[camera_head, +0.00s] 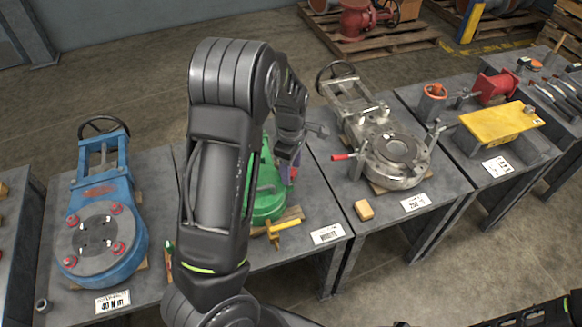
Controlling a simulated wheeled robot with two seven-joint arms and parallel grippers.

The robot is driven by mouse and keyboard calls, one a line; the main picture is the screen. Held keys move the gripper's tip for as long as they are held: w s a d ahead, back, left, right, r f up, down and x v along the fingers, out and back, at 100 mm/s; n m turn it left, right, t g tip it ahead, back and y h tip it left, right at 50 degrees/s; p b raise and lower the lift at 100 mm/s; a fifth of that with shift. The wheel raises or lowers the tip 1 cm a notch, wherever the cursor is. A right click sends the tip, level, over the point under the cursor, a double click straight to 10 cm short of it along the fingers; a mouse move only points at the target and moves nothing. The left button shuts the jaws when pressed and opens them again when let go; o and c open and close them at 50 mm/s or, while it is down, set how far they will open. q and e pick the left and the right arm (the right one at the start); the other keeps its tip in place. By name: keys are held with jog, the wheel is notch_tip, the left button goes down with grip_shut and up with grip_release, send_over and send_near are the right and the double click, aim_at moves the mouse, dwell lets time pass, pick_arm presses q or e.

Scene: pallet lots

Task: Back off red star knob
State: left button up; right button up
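Small red knobs (116,208) sit around the round grey flange of the blue valve (126,262) on the left table. Their exact shape is too small to tell. A green valve (266,196) on the middle table is largely hidden behind my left arm. A small reddish-purple part (293,173) shows at its right side; I cannot tell whether it is a star knob. My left arm rises from the bottom, bends at the top and reaches down over the green valve. Its gripper (289,158) is beside the reddish part, with its fingers mostly hidden.
A yellow plate (500,122) is farther right.

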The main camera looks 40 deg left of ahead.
pick_arm(q)
jog(key=shift+o, duration=0.5)
notch_tip(320, 180, up, 8)
jog(key=shift+f, duration=0.1)
dwell(0.6)
